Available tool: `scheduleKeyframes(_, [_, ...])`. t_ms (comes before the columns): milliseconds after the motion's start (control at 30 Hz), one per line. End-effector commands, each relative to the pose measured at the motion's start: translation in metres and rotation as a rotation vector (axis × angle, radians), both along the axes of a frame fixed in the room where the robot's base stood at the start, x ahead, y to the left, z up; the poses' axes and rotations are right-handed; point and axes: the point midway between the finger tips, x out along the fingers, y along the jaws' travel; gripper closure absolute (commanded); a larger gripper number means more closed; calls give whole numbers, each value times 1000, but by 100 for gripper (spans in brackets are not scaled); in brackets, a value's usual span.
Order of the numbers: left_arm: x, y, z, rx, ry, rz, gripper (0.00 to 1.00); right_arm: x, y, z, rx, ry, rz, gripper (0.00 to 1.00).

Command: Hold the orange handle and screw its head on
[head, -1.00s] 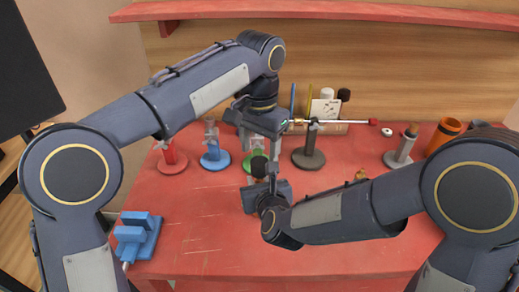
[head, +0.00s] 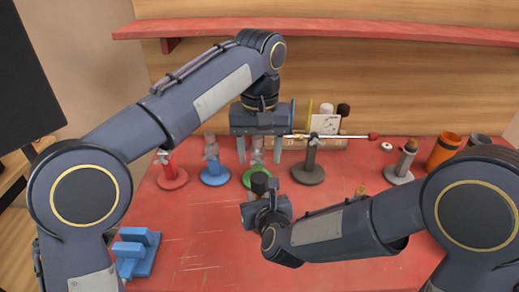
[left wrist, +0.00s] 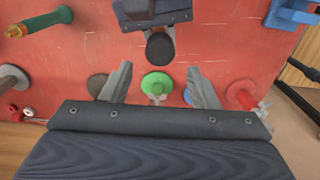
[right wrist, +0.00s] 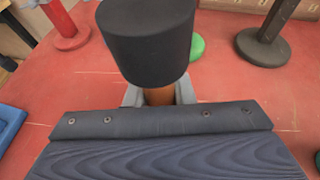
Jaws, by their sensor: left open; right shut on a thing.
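The orange handle (right wrist: 158,96) is upright in my right gripper (right wrist: 158,100), which is shut on it. A black cylindrical head (right wrist: 150,42) sits on top of the handle and hides its upper end. How far it is screwed down cannot be seen. In the head view the black head (head: 259,182) is just above my right gripper (head: 266,208). My left gripper (head: 259,160) is open and empty above the head, fingers pointing down. In the left wrist view the head (left wrist: 160,47) lies beyond the open fingers (left wrist: 160,88), apart from them.
Red (head: 172,178), blue (head: 215,175), green (head: 255,176) and dark (head: 308,175) stands line the back of the red table (head: 190,225). A blue block fixture (head: 136,250) is front left. An orange cup (head: 443,150) is at right.

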Motion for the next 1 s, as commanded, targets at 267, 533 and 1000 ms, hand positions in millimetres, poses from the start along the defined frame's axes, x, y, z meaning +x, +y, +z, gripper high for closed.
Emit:
scheduleKeyframes(267, [0, 1, -37, 2, 3, 0, 45, 0, 0, 0, 0, -1, 0, 100])
scheduleKeyframes(533, [0, 0, -71, 1, 2, -1, 45, 0, 0, 0, 0, -1, 0, 100])
scheduleKeyframes(1000, [0, 0, -78, 0, 0, -2, 53, 0, 0, 0, 0, -1, 0, 100])
